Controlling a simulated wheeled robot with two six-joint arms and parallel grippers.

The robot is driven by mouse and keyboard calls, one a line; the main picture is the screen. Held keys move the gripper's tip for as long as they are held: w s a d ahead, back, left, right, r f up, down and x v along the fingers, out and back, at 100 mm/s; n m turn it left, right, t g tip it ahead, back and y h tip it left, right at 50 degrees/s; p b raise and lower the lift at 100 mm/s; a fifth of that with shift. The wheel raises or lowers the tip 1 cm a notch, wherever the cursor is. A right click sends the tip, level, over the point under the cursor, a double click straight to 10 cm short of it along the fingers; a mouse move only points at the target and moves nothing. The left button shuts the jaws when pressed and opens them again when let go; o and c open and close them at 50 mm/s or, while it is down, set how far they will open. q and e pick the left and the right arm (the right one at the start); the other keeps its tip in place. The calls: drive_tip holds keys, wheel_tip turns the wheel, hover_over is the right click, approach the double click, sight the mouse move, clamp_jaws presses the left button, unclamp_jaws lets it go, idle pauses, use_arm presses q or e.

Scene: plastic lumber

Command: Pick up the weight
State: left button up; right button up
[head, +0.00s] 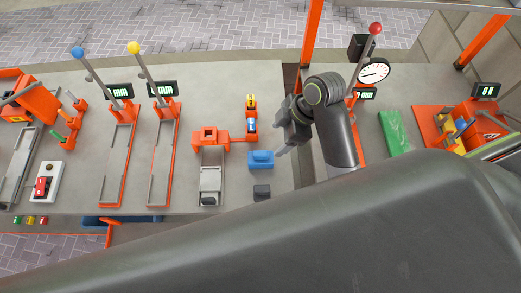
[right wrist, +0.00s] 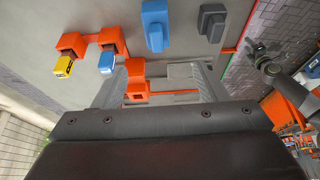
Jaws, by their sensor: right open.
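Two handled blocks sit on the grey table: a blue one (head: 261,159), also in the right wrist view (right wrist: 155,25), and a dark grey one (head: 262,192), also in the right wrist view (right wrist: 212,20). I cannot tell which is the weight. My right gripper (head: 284,147) is above the table, close to the blue block in the head view. In the right wrist view its fingers (right wrist: 160,78) are spread with nothing held between them. A dark arm end, apparently my left gripper (right wrist: 268,62), hangs over the floor; its jaws are unclear.
An orange fixture (head: 210,137) with a grey channel stands left of the blue block. Yellow (head: 252,102) and blue cartridges sit behind. Orange rails with levers stand further left. A round gauge (head: 373,71) and green slab (head: 394,132) are right. My arm covers the foreground.

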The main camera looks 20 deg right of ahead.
sight(262, 154)
drive_tip(key=x, duration=0.3)
drive_tip(key=p+x, duration=0.1)
drive_tip(key=x, duration=0.1)
drive_tip(key=shift+s+a+f, duration=0.1)
drive_tip(key=shift+s+a, duration=0.1)
drive_tip(key=shift+a, duration=0.1)
drive_tip(key=x, duration=0.4)
drive_tip(key=shift+w+f+p, duration=0.25)
drive_tip(key=shift+f+p, duration=0.15)
drive_tip(key=shift+a+f, duration=0.1)
drive_tip(key=shift+f, duration=0.1)
drive_tip(key=shift+w+a+f+p, duration=0.2)
drive_tip(key=shift+f+p, duration=0.15)
drive_tip(key=shift+f, duration=0.25)
drive_tip(key=p+x, duration=0.1)
drive_tip(key=x, duration=0.1)
drive_tip(key=shift+w+f, duration=0.2)
drive_tip(key=shift+f, duration=0.2)
drive_tip(key=shift+w+a+f, duration=0.1)
drive_tip(key=shift+a+f, duration=0.05)
drive_tip(key=shift+f, duration=0.5)
use_arm(q)
drive_tip(key=s+r, duration=0.2)
drive_tip(key=shift+a+r, duration=0.2)
drive_tip(key=shift+r, duration=0.2)
drive_tip(key=shift+w, duration=0.1)
